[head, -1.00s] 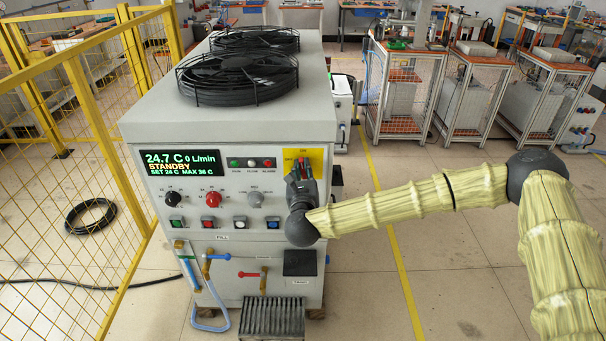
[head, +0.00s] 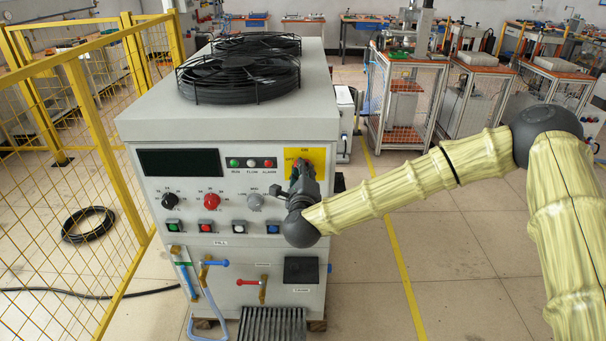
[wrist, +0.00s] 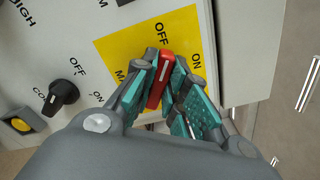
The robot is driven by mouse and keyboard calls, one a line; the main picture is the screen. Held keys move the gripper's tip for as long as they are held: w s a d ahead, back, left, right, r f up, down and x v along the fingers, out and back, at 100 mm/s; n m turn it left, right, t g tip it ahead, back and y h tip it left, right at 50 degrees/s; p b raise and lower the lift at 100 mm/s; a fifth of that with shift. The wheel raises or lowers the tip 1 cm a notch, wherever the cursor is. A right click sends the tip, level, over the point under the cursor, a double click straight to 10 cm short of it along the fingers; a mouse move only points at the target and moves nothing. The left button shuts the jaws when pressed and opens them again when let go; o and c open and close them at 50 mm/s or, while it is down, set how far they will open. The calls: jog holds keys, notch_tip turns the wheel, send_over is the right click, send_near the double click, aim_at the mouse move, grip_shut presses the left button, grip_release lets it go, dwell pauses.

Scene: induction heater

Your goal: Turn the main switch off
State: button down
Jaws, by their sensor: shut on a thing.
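The main switch is a red handle (wrist: 158,82) on a yellow plate marked OFF and ON, at the upper right of the heater's front panel. The yellow plate also shows in the head view (head: 318,160). In the wrist view the handle points toward the OFF label. My gripper (wrist: 166,66) is shut on the handle, with a teal-padded finger on each side. In the head view my gripper (head: 301,172) hides most of the handle. The heater's display (head: 180,162) is dark.
The panel around the switch carries a red knob (head: 211,201), a grey knob (head: 255,201) and several square buttons. A black knob (wrist: 62,94) is near my gripper in the wrist view. A yellow fence (head: 95,130) stands at the left.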

jog(key=shift+r+n, duration=0.1)
jog(key=shift+n, duration=0.3)
jog(key=c, duration=1.4)
grip_release()
jog(key=shift+c, duration=0.2)
jog(key=shift+w, duration=0.1)
jog(key=s, duration=1.2)
jog(key=shift+f, duration=0.2)
